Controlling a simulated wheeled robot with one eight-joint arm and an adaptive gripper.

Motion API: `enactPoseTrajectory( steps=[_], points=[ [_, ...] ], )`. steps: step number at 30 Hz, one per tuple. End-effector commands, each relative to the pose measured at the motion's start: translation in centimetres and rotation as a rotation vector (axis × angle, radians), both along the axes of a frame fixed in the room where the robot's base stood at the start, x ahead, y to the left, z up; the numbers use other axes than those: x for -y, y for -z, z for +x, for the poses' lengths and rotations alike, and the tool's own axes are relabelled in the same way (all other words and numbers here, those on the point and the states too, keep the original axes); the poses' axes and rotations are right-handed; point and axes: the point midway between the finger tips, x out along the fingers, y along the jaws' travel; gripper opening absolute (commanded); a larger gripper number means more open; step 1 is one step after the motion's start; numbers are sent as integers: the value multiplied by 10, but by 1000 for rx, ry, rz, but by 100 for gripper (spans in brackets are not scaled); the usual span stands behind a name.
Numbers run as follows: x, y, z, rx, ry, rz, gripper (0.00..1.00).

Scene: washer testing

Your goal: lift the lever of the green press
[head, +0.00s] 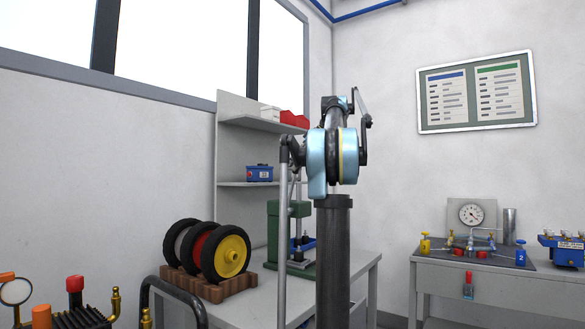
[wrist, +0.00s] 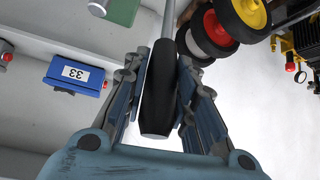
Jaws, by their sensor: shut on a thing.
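The green press (head: 274,225) stands on the grey workbench, partly hidden behind my arm in the head view. A green part of it (wrist: 122,10) shows at the top of the wrist view. In the wrist view my gripper (wrist: 163,62) is shut on the black grip of the lever (wrist: 158,95). The grip lies lengthwise between the two fingers, and the lever's grey rod (wrist: 170,20) runs away beyond the fingertips. In the head view I cannot make out the fingers or the grip clearly.
Wheels in a brown rack (head: 210,283) stand left of the press. A shelf unit (head: 230,150) with a blue box (head: 259,173) rises behind. A second bench (head: 480,284) with a gauge (head: 471,214) is at right. Brass fittings (head: 115,302) are at the lower left.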

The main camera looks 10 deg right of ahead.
Motion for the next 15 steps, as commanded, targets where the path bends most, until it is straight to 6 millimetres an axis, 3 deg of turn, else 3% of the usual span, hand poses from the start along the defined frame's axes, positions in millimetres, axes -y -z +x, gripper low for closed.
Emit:
enactPoseTrajectory(
  steps=[12,13,15],
  points=[
    [1,-2,4,4,6,2,0],
    [1,-2,4,5,7,2,30],
    [2,-2,4,4,7,1,45]
  ],
)
